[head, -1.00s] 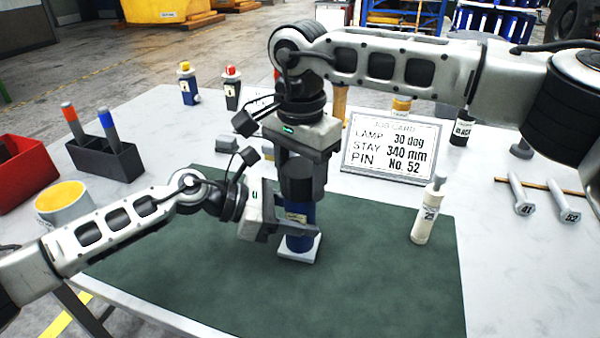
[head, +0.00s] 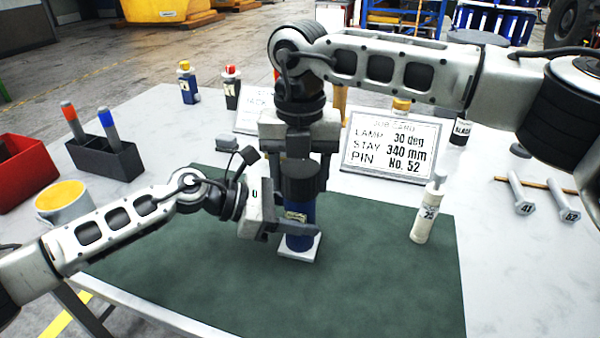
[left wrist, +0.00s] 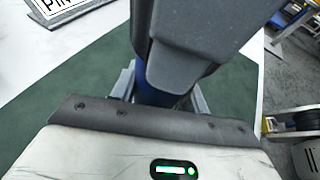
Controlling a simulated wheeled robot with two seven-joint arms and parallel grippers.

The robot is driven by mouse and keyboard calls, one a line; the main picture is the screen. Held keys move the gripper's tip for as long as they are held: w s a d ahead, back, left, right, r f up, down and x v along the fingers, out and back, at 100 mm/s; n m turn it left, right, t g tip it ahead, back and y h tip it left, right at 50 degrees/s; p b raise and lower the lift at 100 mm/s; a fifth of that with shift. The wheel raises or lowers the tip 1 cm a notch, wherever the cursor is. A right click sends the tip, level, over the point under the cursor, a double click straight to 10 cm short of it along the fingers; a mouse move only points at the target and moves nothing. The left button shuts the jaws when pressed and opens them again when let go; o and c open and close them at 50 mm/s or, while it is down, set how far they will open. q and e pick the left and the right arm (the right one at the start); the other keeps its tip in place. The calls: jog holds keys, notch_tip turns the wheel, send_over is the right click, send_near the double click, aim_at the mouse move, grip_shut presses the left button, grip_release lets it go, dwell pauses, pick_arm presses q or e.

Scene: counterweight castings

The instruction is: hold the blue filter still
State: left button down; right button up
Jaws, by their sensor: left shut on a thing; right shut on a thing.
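The blue filter (head: 299,236) stands upright on a small white base (head: 299,252) on the green mat (head: 375,285), with a black cap (head: 302,185) on top. My left gripper (head: 293,229) is shut on its blue body from the left, low down near the base. My right gripper (head: 302,168) comes from above and is shut on the black cap. In the left wrist view a strip of the blue filter (left wrist: 152,88) shows between the left jaws. Dark parts above it hide most of it there.
A white bottle (head: 424,215) stands on the mat at right. The job card (head: 391,145) stands behind. A marker holder (head: 105,160), a mug (head: 64,205) and a red bin (head: 22,165) are at left. Bolts (head: 520,196) lie at right. The front mat is clear.

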jog(key=o, duration=1.1)
jog(key=shift+r, duration=2.3)
jog(key=shift+c, duration=0.5)
